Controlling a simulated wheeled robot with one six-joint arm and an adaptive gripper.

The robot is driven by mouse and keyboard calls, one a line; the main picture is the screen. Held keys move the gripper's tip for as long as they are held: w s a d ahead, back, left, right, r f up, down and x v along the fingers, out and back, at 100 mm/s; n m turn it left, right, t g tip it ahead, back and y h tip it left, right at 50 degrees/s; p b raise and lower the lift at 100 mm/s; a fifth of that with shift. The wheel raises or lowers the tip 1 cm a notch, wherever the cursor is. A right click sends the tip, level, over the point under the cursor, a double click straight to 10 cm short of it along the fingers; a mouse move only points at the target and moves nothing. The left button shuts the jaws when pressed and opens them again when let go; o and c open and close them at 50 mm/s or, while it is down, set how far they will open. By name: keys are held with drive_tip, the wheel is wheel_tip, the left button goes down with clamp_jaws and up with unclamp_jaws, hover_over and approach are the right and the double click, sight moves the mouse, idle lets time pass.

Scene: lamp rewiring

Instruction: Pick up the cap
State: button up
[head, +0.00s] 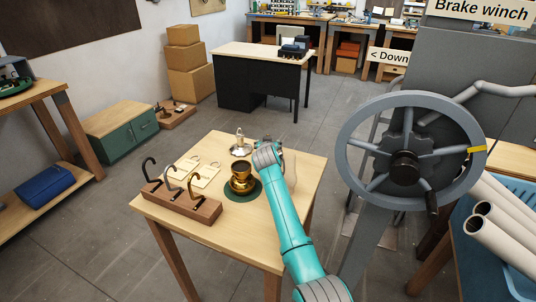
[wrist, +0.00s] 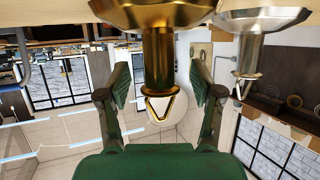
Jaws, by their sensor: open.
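A brass lamp body (head: 241,181) stands on a round green mat (head: 256,194) on the wooden table (head: 290,185). The wrist view is upside down. In it, the brass body (wrist: 158,14) has a narrow neck ending in a brass collar with a V-shaped mark or loop, lying between my fingers. My gripper (wrist: 160,88) is open, with a green finger on each side, apart from the neck. In the head view, my arm's end is just right of the brass body and its fingers are hidden. I cannot tell which piece is the cap.
A silver lamp body (head: 241,148) stands behind the brass one; it also shows in the wrist view (wrist: 251,50). A wooden rack (head: 185,203) with several hooks lies at the table's left front. A pale card (head: 198,174) lies behind it. A large wheel (head: 410,150) stands at right.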

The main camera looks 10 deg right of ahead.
clamp_jaws()
idle(0.3)
